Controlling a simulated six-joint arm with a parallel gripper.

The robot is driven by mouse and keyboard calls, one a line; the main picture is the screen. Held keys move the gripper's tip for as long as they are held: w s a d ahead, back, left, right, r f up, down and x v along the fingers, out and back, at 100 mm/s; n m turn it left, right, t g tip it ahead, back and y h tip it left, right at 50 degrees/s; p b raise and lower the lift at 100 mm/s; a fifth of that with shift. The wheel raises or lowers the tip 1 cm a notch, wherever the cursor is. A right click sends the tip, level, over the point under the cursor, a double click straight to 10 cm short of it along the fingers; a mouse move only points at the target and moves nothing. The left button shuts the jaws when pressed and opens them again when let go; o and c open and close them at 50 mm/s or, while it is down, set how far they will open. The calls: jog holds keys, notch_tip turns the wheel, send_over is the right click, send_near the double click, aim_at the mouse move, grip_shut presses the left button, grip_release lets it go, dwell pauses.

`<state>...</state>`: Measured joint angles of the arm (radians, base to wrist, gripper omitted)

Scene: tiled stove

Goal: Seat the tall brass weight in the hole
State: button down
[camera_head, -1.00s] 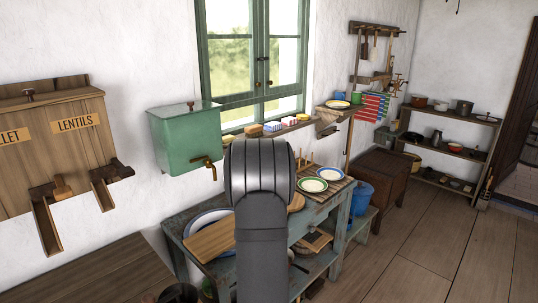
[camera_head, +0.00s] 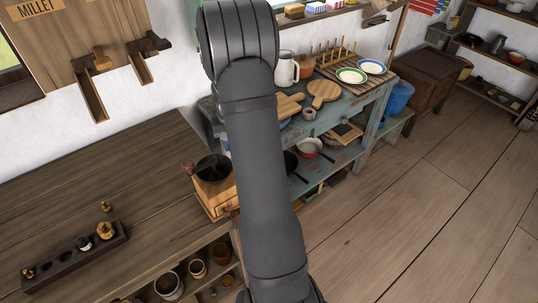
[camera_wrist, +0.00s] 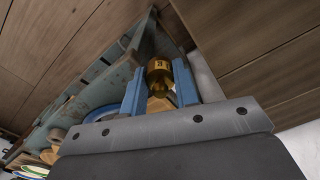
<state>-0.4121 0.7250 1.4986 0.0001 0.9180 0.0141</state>
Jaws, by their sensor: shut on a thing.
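In the wrist view, my gripper (camera_wrist: 158,84) has its two blue fingers shut on a brass weight (camera_wrist: 158,66) with dark marks on its side. The weight is held clear of any surface. In the head view, my arm hides the gripper and this weight. A dark wooden block (camera_head: 54,274) with a row of holes lies on the wooden counter at the lower left, well away from my arm's end. Brass weights stand in it at its left end (camera_head: 29,272) and right end (camera_head: 105,230), with a dark-and-pale weight (camera_head: 84,243) near the right one. Dark open holes show between them.
A small brass weight (camera_head: 106,206) stands on the counter (camera_head: 120,170) behind the block. A coffee grinder (camera_head: 222,199) stands at the counter's right end, beside my arm. A blue table (camera_head: 373,108) with boards and plates is beyond. Wooden chutes hang above the counter.

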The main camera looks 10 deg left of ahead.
jog(key=s+a+r+n, duration=0.2)
jog(key=a+r, duration=0.1)
jog(key=a, duration=0.6)
jog(key=s+a+n, duration=0.2)
jog(key=s+a, duration=0.7)
jog(key=s, duration=0.5)
jog(key=s+a+r+n, duration=0.1)
jog(key=s+a+n, duration=0.2)
jog(key=s+a, duration=0.6)
jog(key=s+a+r+n, duration=0.1)
jog(key=s+a, duration=0.8)
jog(key=s, duration=1)
jog(key=shift+s+a+r+n, duration=0.15)
jog(key=shift+a+r+n, duration=0.2)
jog(key=shift+n, duration=0.35)
jog(key=shift+f, duration=0.1)
jog(key=shift+f, duration=2.9)
jog(key=shift+f, duration=0.8)
jog(key=shift+r, duration=0.15)
jog(key=shift+r, duration=0.3)
